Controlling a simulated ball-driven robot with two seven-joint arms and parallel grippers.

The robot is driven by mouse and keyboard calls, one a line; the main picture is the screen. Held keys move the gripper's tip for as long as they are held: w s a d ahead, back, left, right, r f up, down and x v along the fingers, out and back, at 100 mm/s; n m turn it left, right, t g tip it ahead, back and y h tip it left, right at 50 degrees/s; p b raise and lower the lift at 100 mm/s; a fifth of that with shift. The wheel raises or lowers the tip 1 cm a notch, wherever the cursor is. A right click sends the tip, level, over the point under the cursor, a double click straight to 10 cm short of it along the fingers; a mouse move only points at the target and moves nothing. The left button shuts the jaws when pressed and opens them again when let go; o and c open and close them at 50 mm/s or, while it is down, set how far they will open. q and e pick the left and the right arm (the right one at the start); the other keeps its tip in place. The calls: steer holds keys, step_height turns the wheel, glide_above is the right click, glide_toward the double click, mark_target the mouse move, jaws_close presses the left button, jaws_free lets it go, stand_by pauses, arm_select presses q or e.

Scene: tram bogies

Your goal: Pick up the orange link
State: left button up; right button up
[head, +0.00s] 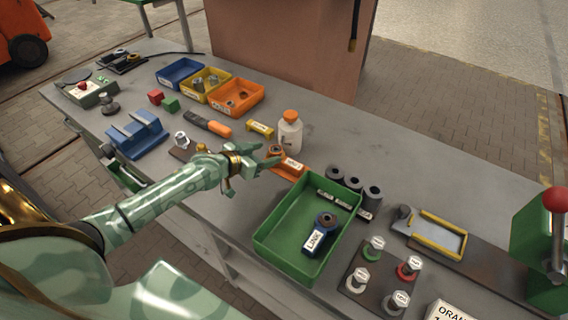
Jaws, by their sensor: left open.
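The orange link (291,170) lies on the grey workbench (405,175), left of the green tray, with a white label and a dark ring at its far-left end. My left gripper (269,158) is open at that ring end, its fingers pointing right toward it. I cannot tell whether the fingers touch the link or hover above it. The gripper partly hides the link's left end. My right gripper is not in view.
A green tray (262,238) holding a blue link (319,236) stands right of the orange link. A white bottle (289,137) with an orange cap stands just behind it. Dark rollers (352,186) sit behind the tray. Blue, yellow and orange bins (238,108) stand farther back.

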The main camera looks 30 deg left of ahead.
mark_target(278, 147)
arm_select(q)
steer(key=x, duration=0.2)
steer(key=b+x, duration=0.1)
steer(key=x, duration=0.2)
steer(key=shift+d+r, duration=0.1)
steer(key=shift+r, duration=0.25)
steer(key=shift+c, duration=0.9)
steer(key=c, duration=1)
jaws_close()
steer(key=shift+r, duration=0.15)
